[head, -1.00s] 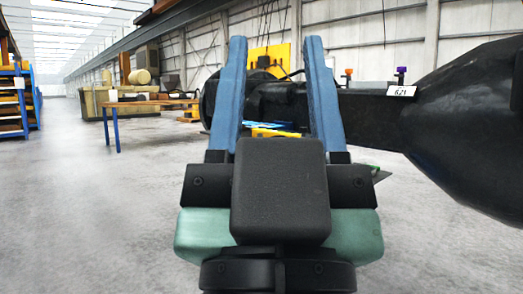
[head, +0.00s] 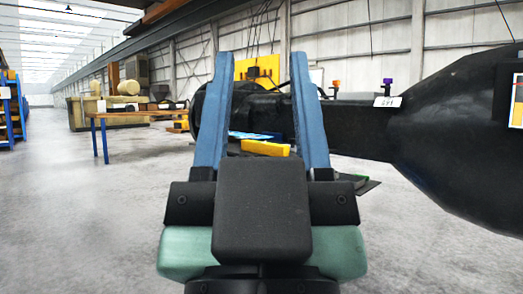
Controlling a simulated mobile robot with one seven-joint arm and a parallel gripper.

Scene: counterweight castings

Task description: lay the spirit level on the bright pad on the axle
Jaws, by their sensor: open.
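My gripper (head: 262,60) is open in the middle of the view, its two blue fingers apart and pointing away from me. A small yellow bar (head: 265,148), which looks like the spirit level, shows low between the fingers, with nothing gripping it. The black axle (head: 360,130) lies behind the fingers, with a hub at its left end and a wide bulge at the right; a finger covers part of it. I cannot make out a bright pad on the axle's top.
A flat blue item (head: 252,135) shows just behind the yellow bar. A wooden table with blue legs (head: 125,116) stands at left, and a blue shelf (head: 10,110) at the far left edge. The left floor is clear.

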